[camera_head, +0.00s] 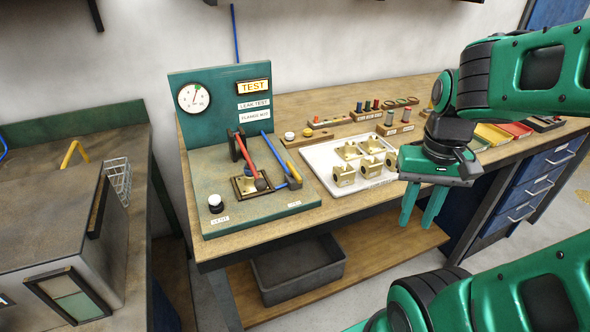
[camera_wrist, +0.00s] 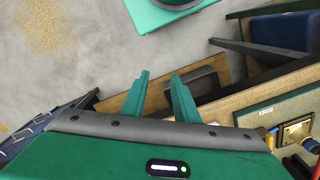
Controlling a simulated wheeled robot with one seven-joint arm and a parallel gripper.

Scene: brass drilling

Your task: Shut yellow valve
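A green test stand (camera_head: 225,205) on the bench carries a gauge, a red lever (camera_head: 248,155) and a blue lever (camera_head: 272,153). A small yellowish part (camera_head: 294,184) sits at the blue lever's lower end; I cannot tell for sure whether it is the yellow valve. A brass block (camera_head: 245,184) is seated between the levers. In the wrist view, a brass block (camera_wrist: 297,131) and a small yellow part (camera_wrist: 269,138) show at the right edge, partly cut off. My gripper (camera_head: 417,221) is open and empty, fingers down, in front of the bench edge, right of the stand. Its fingers also show in the wrist view (camera_wrist: 160,82).
A white tray (camera_head: 322,166) with several brass blocks lies right of the stand. Small racks and coloured bins (camera_head: 492,134) stand farther right. A dark crate (camera_head: 298,270) sits on the lower shelf. A grey machine (camera_head: 50,240) with a yellow handle (camera_head: 74,154) stands at left.

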